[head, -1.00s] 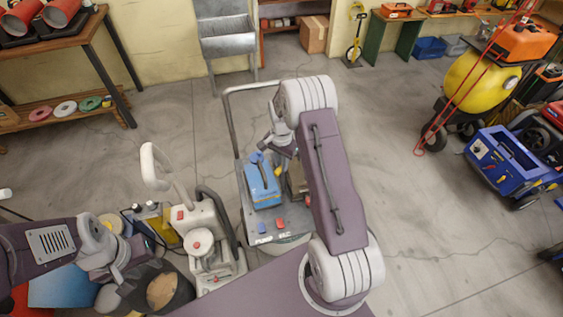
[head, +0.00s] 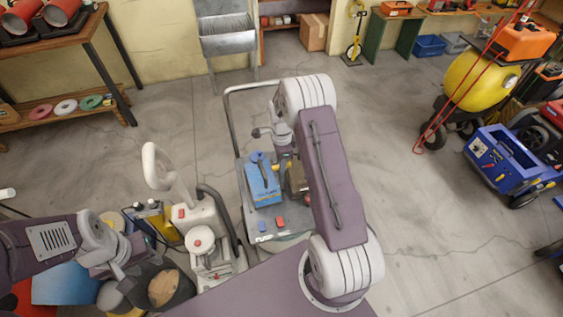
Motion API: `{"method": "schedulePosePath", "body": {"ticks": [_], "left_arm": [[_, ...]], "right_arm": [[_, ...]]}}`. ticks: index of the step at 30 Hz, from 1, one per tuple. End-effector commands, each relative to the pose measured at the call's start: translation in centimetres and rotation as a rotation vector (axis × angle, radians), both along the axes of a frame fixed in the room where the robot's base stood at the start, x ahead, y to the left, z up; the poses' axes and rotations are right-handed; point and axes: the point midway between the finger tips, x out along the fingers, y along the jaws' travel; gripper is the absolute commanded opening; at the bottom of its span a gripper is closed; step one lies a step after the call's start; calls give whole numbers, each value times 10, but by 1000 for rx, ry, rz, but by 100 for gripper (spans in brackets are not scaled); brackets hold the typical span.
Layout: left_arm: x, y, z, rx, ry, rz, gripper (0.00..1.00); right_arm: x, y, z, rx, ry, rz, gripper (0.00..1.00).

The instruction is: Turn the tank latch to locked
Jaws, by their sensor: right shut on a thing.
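The aerator (head: 277,222) stands in front of me, with a grey deck and a looped handle. A blue tank (head: 264,194) sits on its deck, with a dark bar on top. The small yellow piece at the tank's upper right appears to be the tank latch (head: 277,167). My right gripper (head: 283,160) reaches down beside the tank and is shut on the latch. My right forearm hides part of this area. My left gripper (head: 128,268) hangs low at the left, away from the tank; its fingers are too unclear to judge.
A grey-white machine (head: 203,225) with a tall handle stands close left of the aerator. A dark round bin (head: 165,288) is beneath my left gripper. A yellow-tank machine (head: 475,85) and a blue machine (head: 505,160) stand right. The floor between is clear.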

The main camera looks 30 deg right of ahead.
Motion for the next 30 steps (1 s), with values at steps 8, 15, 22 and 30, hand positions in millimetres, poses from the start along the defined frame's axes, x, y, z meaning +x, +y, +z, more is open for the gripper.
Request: {"method": "schedulePosePath", "body": {"ticks": [8,15,22,30], "left_arm": [[0,0,1,0,0,0,39],[0,0,1,0,0,0,39],[0,0,1,0,0,0,39],[0,0,0,0,0,0,39]], "right_arm": [[2,-1,1,-2,-6,-31,0],[2,-1,2,-1,-6,-33,0],[1,-1,1,-1,-5,-32,38],[1,0,3,-1,-3,-31,38]]}}
